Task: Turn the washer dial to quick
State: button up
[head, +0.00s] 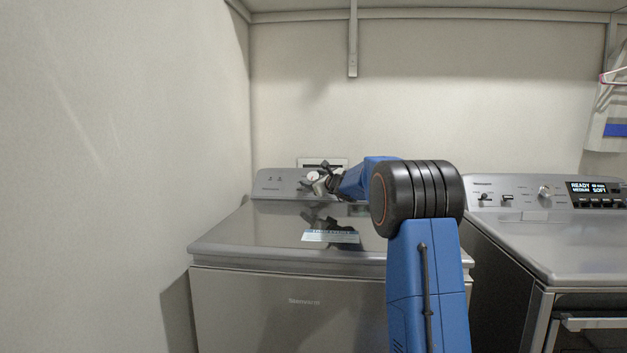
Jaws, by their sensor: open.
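The grey topload washer (220,247) stands in the middle, with its lid shut and a control panel (268,184) along its back. A small round white dial (312,176) with a bit of red shows on that panel, partly covered by my gripper. My gripper (311,184) is at the panel, right at the dial, with its jaws open. From here I cannot tell whether the fingers touch the dial or are around it. The dial's marks and setting are too small to read, and my arm hides the panel's right part.
A second grey machine (560,240) stands close on the right, with its own knob (545,191) and a lit display (594,188). A label (331,237) lies on the washer lid. A wall is close on the left. A shelf bracket (353,40) hangs above.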

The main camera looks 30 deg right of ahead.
jog(key=s, duration=1.6)
jog(key=shift+d+r, duration=0.1)
jog(key=shift+r, duration=0.3)
jog(key=shift+s, duration=0.65)
jog(key=shift+s, duration=0.1)
